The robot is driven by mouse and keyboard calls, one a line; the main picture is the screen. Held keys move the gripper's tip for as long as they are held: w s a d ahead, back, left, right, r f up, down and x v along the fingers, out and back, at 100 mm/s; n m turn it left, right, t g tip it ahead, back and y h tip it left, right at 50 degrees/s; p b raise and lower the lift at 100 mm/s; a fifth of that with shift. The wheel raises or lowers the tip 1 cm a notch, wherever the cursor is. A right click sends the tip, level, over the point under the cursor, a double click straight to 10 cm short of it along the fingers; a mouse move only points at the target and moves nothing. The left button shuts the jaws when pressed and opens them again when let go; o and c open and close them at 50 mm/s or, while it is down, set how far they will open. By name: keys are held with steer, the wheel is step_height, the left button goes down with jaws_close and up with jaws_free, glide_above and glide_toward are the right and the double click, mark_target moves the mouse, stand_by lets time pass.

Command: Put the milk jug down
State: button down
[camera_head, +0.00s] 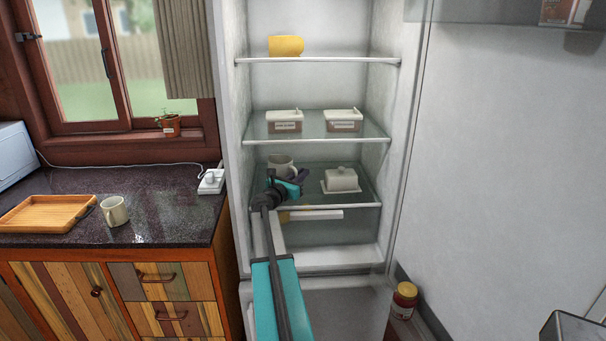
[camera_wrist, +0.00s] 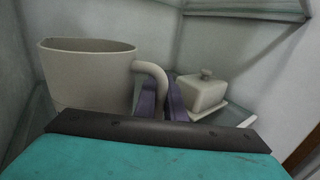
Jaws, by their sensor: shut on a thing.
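The milk jug (camera_head: 280,165) is pale grey-beige and upright, at the lower glass shelf (camera_head: 320,206) of the open fridge. In the wrist view the jug (camera_wrist: 88,75) fills the left side, with its handle toward the right. My gripper (camera_head: 296,181) reaches into the fridge from the front. Its purple fingers (camera_wrist: 160,98) are shut on the jug's handle. The jug's base is hidden behind my gripper, so I cannot tell whether it touches the shelf.
A white butter dish (camera_head: 341,180) stands on the same shelf to the right, also close by in the wrist view (camera_wrist: 204,93). Two lidded boxes (camera_head: 285,121) (camera_head: 343,120) sit on the shelf above. The fridge door stands open at right.

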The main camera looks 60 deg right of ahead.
steer(key=c, duration=1.8)
jaws_free()
steer(key=shift+c, duration=0.2)
steer(key=shift+a, duration=0.1)
steer(key=a+b, duration=0.2)
steer(key=a, duration=0.9)
steer(key=shift+s+a, duration=0.2)
steer(key=shift+a, duration=0.2)
steer(key=shift+s, duration=0.1)
